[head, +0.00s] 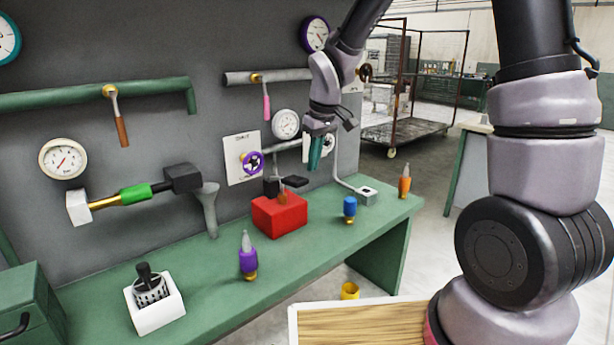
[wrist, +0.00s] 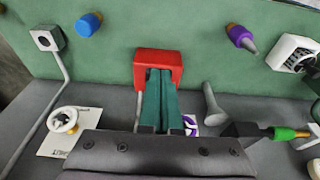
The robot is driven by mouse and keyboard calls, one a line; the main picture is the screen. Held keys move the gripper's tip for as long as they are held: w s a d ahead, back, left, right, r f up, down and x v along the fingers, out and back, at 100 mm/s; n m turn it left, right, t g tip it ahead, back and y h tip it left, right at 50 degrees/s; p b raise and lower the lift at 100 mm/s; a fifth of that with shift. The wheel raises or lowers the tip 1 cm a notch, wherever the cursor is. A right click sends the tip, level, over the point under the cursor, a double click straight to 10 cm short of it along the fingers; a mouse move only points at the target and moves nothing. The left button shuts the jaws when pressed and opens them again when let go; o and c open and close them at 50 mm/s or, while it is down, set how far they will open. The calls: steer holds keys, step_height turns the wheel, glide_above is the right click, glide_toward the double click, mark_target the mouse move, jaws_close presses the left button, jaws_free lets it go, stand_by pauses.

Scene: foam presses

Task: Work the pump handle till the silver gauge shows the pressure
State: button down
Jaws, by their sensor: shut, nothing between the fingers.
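The pump appears to be the red block (head: 280,216) on the green bench, with a dark bar like a handle (head: 293,181) above a small brass part. The silver-rimmed gauge (head: 286,124) hangs on the grey wall behind; its needle is too small to read. My gripper (head: 315,164) points down, above and to the right of the red block, apart from it in the head view. Its green fingers are shut and empty. In the wrist view the fingers (wrist: 161,74) overlap the red block (wrist: 158,57) and hide the handle.
A blue-capped bottle (head: 350,208), an orange bottle (head: 405,181) and a purple bottle (head: 248,258) stand on the bench. A purple valve wheel (head: 251,163) is on the wall behind. A white holder (head: 154,305) stands front left.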

steer(key=shift+s+d+r, duration=0.25)
steer(key=shift+s+r, duration=0.05)
steer(key=shift+r, duration=0.3)
steer(key=shift+s+d+r, duration=0.2)
steer(key=shift+s+r, duration=0.1)
steer(key=shift+r, duration=0.25)
stand_by(0.5)
